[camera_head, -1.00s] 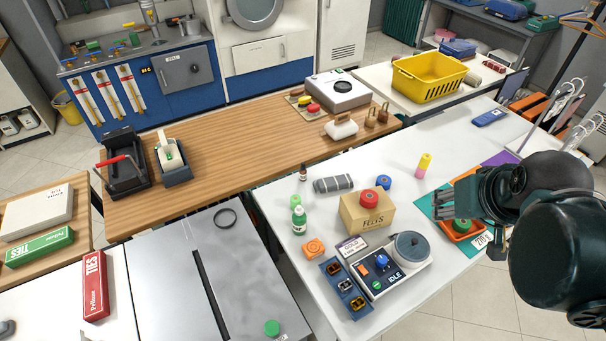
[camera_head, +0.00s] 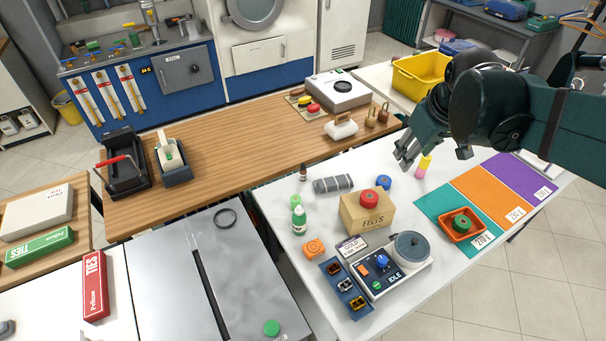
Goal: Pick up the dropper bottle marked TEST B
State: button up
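No TEST B lettering is readable at this size. Small bottles on the white table are a dark brown one (camera_head: 303,174), a white one with a green cap (camera_head: 299,218), a smaller green-capped one (camera_head: 296,202) behind it, and a pink one with a yellow top (camera_head: 421,172). I cannot tell which is marked TEST B. My gripper (camera_head: 432,155) is open, with its fingers spread above the table at the upper right. The pink and yellow bottle shows between and below the fingers; whether they touch it is unclear. I see nothing held.
A cardboard box (camera_head: 354,223) with a red-topped item, a grey roll (camera_head: 333,184), a blue roll (camera_head: 384,182) and a control device (camera_head: 372,275) crowd the table. Teal, orange and purple mats (camera_head: 483,197) lie at right, with an orange tray (camera_head: 450,235) on the teal one.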

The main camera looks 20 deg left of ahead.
jog(key=w+a+f+n+g, duration=0.1)
jog(key=w+a+f+n, duration=0.3)
jog(key=w+a, duration=0.55)
jog(key=n+g, duration=0.4)
jog(key=n, duration=0.5)
send_near(303, 163)
jog(key=shift+h, duration=0.4)
notch_tip(303, 163, down, 8)
jog(key=shift+a+f, duration=0.1)
jog(key=shift+a, duration=0.05)
jog(key=shift+a+f, duration=0.2)
jog(key=shift+f, duration=1.3)
